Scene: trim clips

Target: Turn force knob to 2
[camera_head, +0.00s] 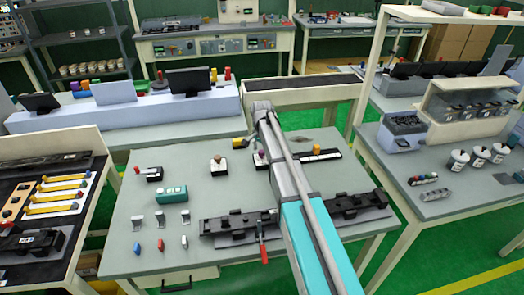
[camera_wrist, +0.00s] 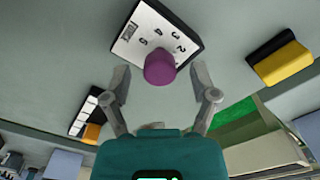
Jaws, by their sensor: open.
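A purple round knob (camera_wrist: 160,67) sits on a white dial plate (camera_wrist: 150,30) with a dark edge in the wrist view. Dark digits run around the plate, with a 2 at the right near the knob and a 3 beside it. No pointer mark on the knob can be made out. My gripper (camera_wrist: 161,78) is open, with one finger on each side of the knob. Gaps show between both fingers and the knob, and depth is hard to judge. In the head view, the purple knob (camera_head: 262,153) shows just left of my arm, which partly hides its plate.
A yellow-and-black piece (camera_wrist: 280,60) lies to the right in the wrist view. Another white plate with a knob (camera_head: 217,163) stands to the left on the grey table (camera_head: 200,195). A dark fixture with a red-handled clamp (camera_head: 262,245) lies along the front. Bare table lies between.

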